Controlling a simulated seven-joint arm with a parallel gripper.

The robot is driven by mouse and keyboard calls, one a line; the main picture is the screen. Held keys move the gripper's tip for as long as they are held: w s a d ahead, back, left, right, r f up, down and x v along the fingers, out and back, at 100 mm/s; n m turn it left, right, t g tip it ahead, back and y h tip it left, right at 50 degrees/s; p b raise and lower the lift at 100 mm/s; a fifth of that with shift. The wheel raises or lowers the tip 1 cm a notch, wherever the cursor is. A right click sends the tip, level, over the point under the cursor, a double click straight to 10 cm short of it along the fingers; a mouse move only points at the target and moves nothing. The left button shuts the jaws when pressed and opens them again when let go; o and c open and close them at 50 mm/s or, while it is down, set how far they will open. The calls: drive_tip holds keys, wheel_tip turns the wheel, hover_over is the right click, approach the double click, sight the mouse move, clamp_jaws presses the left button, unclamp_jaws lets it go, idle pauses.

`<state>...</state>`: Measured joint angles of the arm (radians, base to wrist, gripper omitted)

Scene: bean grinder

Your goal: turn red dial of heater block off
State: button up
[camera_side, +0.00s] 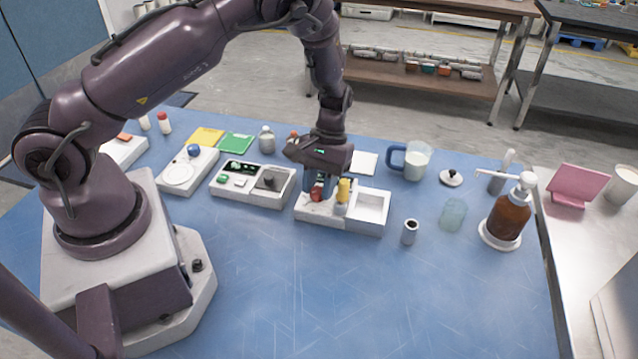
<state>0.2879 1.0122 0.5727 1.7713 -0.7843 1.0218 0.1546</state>
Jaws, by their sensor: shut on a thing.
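The heater block appears to be the white block (362,226) in the middle of the blue table, with a square recess on its right half. A small red dial (316,197) sits on its left half, next to a yellow upright piece (343,190). My gripper (319,190) points down over the left half of the block, with its fingers around the red dial. It is shut on the dial. The fingers hide part of the dial, so its turned position cannot be told.
A small grey cylinder (410,232), a blue-handled jug (414,162) and a brown pump bottle (509,215) stand to the right. The front of the table is clear.

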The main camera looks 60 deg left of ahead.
drive_tip(key=n, duration=0.2)
drive_tip(key=n+t+h, duration=0.1)
drive_tip(key=n, duration=0.1)
drive_tip(key=shift+n+h, duration=0.3)
drive_tip(key=shift+n, duration=0.1)
drive_tip(key=shift+s+a+n+t+h, duration=0.15)
drive_tip(key=shift+n+t, duration=0.3)
drive_tip(key=shift+n, duration=0.6)
drive_tip(key=shift+d+n+t+h, duration=0.15)
drive_tip(key=shift+n+t, duration=0.3)
drive_tip(key=shift+n, duration=0.6)
drive_tip(key=shift+a, duration=0.1)
drive_tip(key=o, duration=0.9)
drive_tip(key=shift+o, duration=0.2)
drive_tip(key=s+v, duration=0.1)
drive_tip(key=v, duration=1.2)
drive_tip(key=shift+w, duration=0.45)
